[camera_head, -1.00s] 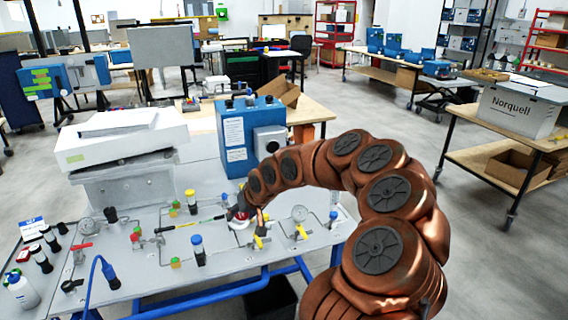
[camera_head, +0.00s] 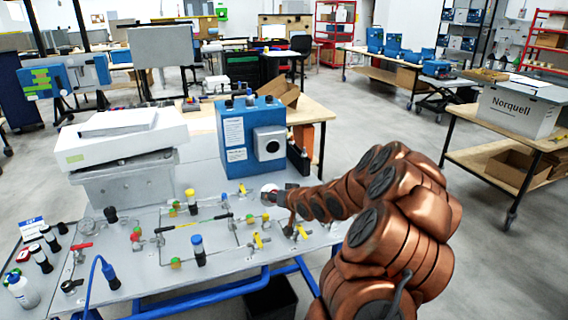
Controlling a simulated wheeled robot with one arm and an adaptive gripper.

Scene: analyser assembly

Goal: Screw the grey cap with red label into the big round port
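The big round port (camera_head: 272,147) is the dark round opening in the grey square plate on the front of the blue box. My gripper (camera_head: 272,195) is small and partly hidden by my arm, below the port and above the grey bench top. A pale round piece with some red, apparently the grey cap with red label (camera_head: 267,188), is at the fingertips and appears held. It is apart from the port. The fingers themselves are too small to see clearly.
The blue box (camera_head: 233,140) stands at the back of the grey bench (camera_head: 215,262). Pipes, a blue-topped fitting (camera_head: 198,250) and yellow valves (camera_head: 258,240) crowd the bench in front. A large white instrument (camera_head: 120,140) stands left. A dark bottle (camera_head: 298,160) stands right of the box.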

